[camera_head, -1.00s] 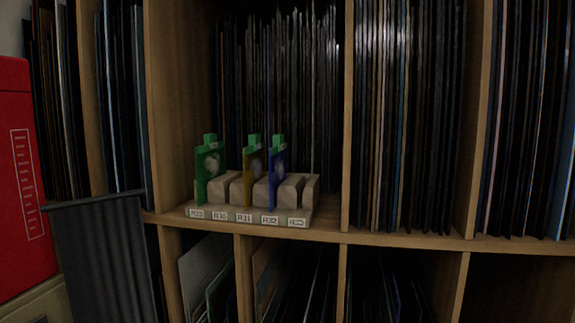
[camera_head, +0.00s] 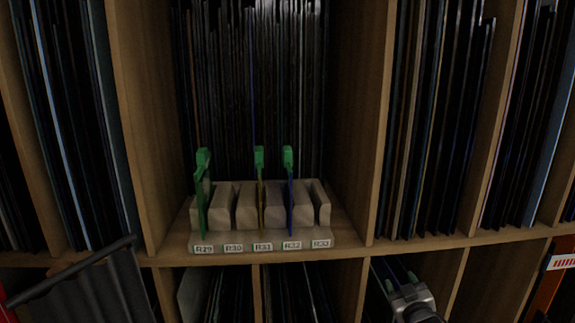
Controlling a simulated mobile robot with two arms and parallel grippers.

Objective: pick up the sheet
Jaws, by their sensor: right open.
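Three thin sheets with green tabs on top stand upright in a pale slotted rack (camera_head: 267,243) on the shelf. The green sheet (camera_head: 200,205) is at the R29 label, the yellow sheet (camera_head: 260,208) at R31 and the blue sheet (camera_head: 290,208) at R32. I see them nearly edge-on. No sheet stands at R30 or R33. My right gripper (camera_head: 401,282) is at the bottom right, below the shelf edge and right of the rack. It is open and apart from the sheets. My left gripper is out of view.
Wooden dividers (camera_head: 360,130) flank the rack's bay. Tall dark panels (camera_head: 240,90) fill the back of this bay and the side bays. A grey ribbed panel (camera_head: 85,295) hangs from a bar at bottom left. An orange object (camera_head: 548,285) stands at the right edge.

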